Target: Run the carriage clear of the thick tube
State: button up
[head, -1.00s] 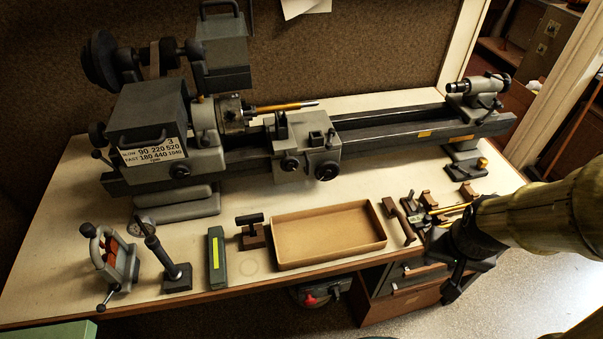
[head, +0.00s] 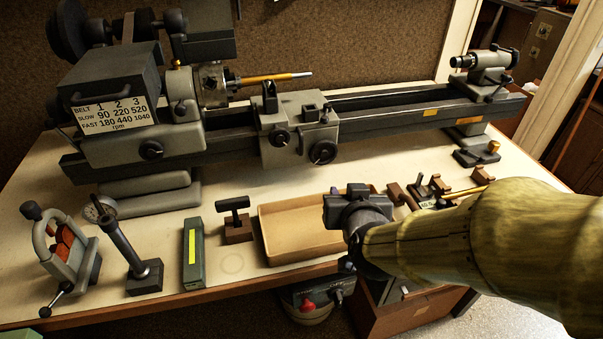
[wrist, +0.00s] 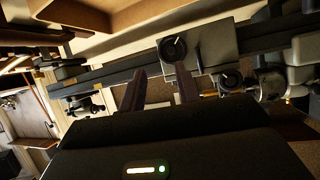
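The carriage (head: 300,128) is a grey block on the lathe bed, with a small handwheel (head: 280,138) and a larger dark handwheel (head: 322,152) on its front. The brass-coloured tube (head: 262,80) sticks out of the chuck (head: 212,85) to the right, and its pale-tipped end reaches over the carriage. A dark upright post on the carriage stands close below the tube; contact cannot be told. My gripper (head: 345,205) is in front of the carriage, above the tray. In the wrist view my gripper's fingers (wrist: 161,88) are apart and empty, pointing towards the carriage (wrist: 205,48) and its handwheels.
The lathe bed (head: 385,103) is clear from the carriage to the tailstock (head: 485,75). A shallow tray (head: 290,228) lies below my gripper. A green box (head: 193,255), a dial stand (head: 135,260) and a clamp-like tool (head: 65,250) stand along the front left. Small tools lie at right.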

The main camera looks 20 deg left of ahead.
jog(key=s+a+t+y+b, duration=0.1)
jog(key=s+a+t+b, duration=0.3)
jog(key=a+t+b, duration=0.1)
jog(key=a+b, duration=0.1)
jog(key=b, duration=0.1)
jog(key=shift+s+a+f+y+b, duration=0.3)
jog(key=shift+s+a+f+b, duration=0.05)
jog(key=shift+a+b, duration=0.05)
jog(key=p, duration=1)
send_near(301, 148)
jog(key=x, duration=0.9)
jog(key=shift+d, duration=0.1)
